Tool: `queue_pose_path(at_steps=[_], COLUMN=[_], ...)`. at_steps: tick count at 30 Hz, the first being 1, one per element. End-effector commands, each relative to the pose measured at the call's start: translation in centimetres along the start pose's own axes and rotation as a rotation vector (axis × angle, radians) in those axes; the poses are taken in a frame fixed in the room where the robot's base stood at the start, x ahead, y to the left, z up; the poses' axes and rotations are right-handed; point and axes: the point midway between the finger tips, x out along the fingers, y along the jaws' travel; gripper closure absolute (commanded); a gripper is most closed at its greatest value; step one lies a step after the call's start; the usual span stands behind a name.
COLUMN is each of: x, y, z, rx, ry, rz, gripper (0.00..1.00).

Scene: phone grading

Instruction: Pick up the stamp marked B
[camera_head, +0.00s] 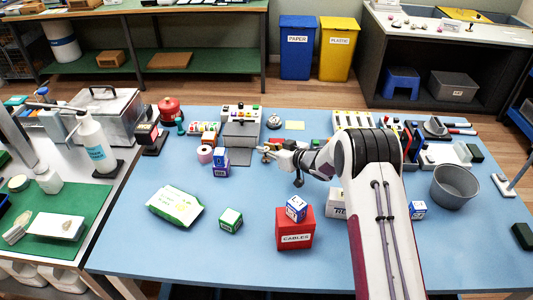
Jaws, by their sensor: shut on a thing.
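My gripper (268,152) is at the back middle of the blue table, just right of a grey box with a flat dark panel in front. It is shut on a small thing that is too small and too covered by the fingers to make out. I cannot tell whether this is the stamp marked B, as no letter B can be read anywhere. My white arm reaches in from the front right and hides part of the table behind it.
The grey box (240,135) stands close to my gripper. Pink roll (205,154) and blue boxes (221,165) stand left of it. A red CABLES box (294,236), green-white pack (176,205) and grey bucket (454,186) stand nearer. The table's (150,260) front left is clear.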

Motion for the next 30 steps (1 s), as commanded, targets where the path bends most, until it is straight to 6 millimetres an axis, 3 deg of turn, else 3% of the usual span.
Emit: queue_pose_path(at_steps=[11, 30], x=[-0.7, -3.6], y=[0.0, 0.0], z=[-1.7, -8.8], rx=[-0.002, -0.002], ry=[0.001, 0.001], rz=[0.0, -0.001], gripper=[0.99, 0.99])
